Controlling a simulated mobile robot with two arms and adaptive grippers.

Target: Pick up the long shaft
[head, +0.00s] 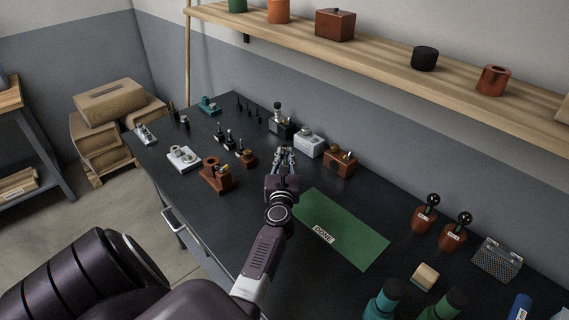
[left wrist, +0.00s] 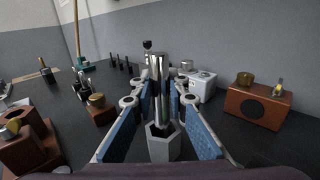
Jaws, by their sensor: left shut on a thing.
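My left gripper (head: 284,158) is over the dark bench, just beyond the green mat. In the left wrist view its blue-padded fingers (left wrist: 160,98) are shut on a slim upright metal piece, which looks like the long shaft (left wrist: 157,68). Its bright silver top rises above the fingertips. Below it, between the fingers, is a grey hexagonal socket-like part (left wrist: 162,146) with a dark opening. I cannot tell whether the shaft still touches it. The shaft is too small to make out in the head view. My right gripper is not in view.
A brown box (head: 340,164) and a white box (head: 308,146) stand close beyond the gripper. A brown fixture (head: 216,176) and small black-handled tools (head: 229,142) stand to its left. The green mat (head: 342,229) marked "DONE" is bare. A wooden shelf (head: 386,57) runs above the bench.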

